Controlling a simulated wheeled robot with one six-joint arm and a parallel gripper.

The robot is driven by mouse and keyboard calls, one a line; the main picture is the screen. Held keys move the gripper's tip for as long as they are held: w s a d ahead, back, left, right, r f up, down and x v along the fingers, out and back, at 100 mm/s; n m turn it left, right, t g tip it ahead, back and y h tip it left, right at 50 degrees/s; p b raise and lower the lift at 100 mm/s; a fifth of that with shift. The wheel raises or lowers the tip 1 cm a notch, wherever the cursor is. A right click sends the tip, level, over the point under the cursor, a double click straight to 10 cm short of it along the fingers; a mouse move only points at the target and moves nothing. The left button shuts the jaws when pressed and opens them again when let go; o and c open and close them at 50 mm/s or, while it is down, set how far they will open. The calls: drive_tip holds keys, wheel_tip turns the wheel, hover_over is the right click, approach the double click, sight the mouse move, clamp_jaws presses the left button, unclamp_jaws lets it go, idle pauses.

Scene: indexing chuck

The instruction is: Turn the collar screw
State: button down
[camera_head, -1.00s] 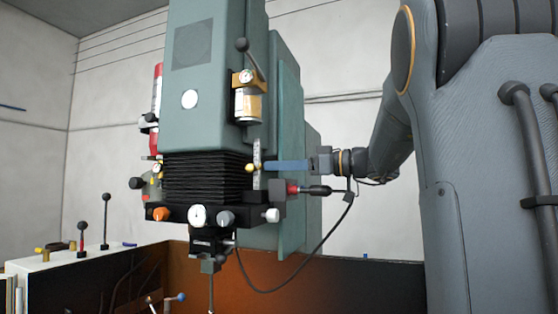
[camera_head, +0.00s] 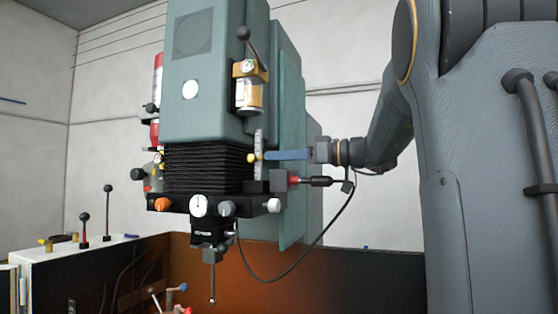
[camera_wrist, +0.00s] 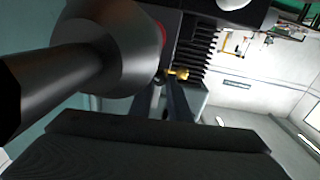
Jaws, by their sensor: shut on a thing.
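A small yellow knob (camera_head: 252,158), which I take for the collar screw, sits at the side of the green machine head, by a pale vertical scale (camera_head: 259,143). My gripper (camera_head: 266,156) reaches it from the right, level, with its blue fingers closed at the knob. In the wrist view the knob (camera_wrist: 178,73) shows at the tips of my dark fingers (camera_wrist: 168,90). The exact contact is too small to see, and the fingers partly hide the screw.
A dark handle (camera_wrist: 110,50) with a red collar (camera_head: 293,181) lies just below my fingers and looms close in the wrist view. A black cable (camera_head: 318,243) hangs below it. Black bellows (camera_head: 203,170) and a dial (camera_head: 198,206) stand to the left. The wall side behind is open.

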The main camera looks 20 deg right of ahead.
drive_tip(key=m+b, duration=0.2)
drive_tip(key=b, duration=0.1)
drive_tip(key=shift+f+m, duration=0.1)
drive_tip(key=shift+m, duration=0.3)
drive_tip(key=shift+m+b, duration=0.95)
drive_tip(key=shift+m, duration=1.05)
drive_tip(key=shift+r, duration=0.2)
drive_tip(key=c, duration=1.7)
unclamp_jaws()
drive_tip(key=shift+o, duration=0.2)
drive_tip(key=b+v, duration=0.2)
drive_tip(key=v, duration=0.5)
drive_tip(key=shift+s+d+b, duration=0.25)
drive_tip(key=shift+d+b, duration=0.1)
